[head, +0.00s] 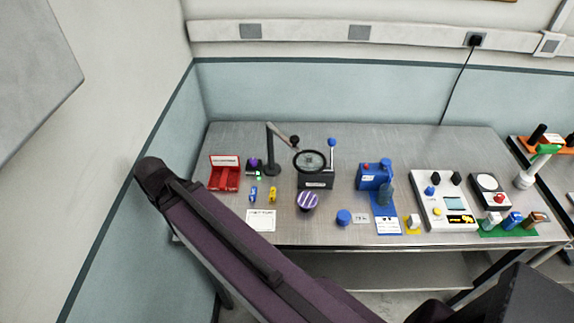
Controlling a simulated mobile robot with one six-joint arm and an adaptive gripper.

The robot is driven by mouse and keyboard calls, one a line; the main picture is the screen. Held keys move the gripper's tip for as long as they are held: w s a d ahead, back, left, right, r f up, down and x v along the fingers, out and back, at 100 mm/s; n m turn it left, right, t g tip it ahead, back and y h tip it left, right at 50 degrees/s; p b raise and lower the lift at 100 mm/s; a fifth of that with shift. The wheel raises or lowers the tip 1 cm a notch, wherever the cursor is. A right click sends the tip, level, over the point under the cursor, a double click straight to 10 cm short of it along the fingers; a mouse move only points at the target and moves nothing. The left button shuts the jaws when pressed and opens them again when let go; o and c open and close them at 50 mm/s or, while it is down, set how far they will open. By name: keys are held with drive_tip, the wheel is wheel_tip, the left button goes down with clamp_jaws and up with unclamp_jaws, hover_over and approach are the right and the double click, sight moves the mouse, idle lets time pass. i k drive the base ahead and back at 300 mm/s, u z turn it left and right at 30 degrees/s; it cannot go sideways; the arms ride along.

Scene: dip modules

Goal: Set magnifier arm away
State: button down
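The magnifier arm has a dark upright post (271,155) on a round base at the left part of the bench. A dark link slopes from the post's top down to a joint, and the round black-rimmed lens (310,160) hangs to its right. In this view the lens overlaps a dark box-like fixture (315,180) with a blue-knobbed lever. Whether the lens touches the fixture I cannot tell. My gripper is not recognisable in view; only purple and black parts of my arm cross the foreground.
The grey metal bench (340,230) also holds a red open case (224,173), a purple-striped round item (307,201), a blue device (374,175) and a white control panel (443,198). A white sheet (261,220) lies at front left. The bench's back strip is mostly clear.

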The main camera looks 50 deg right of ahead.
sight(294, 140)
drive_tip(key=u, duration=0.1)
drive_tip(key=k, duration=1.85)
drive_tip(key=z, duration=1.05)
drive_tip(key=i, duration=1)
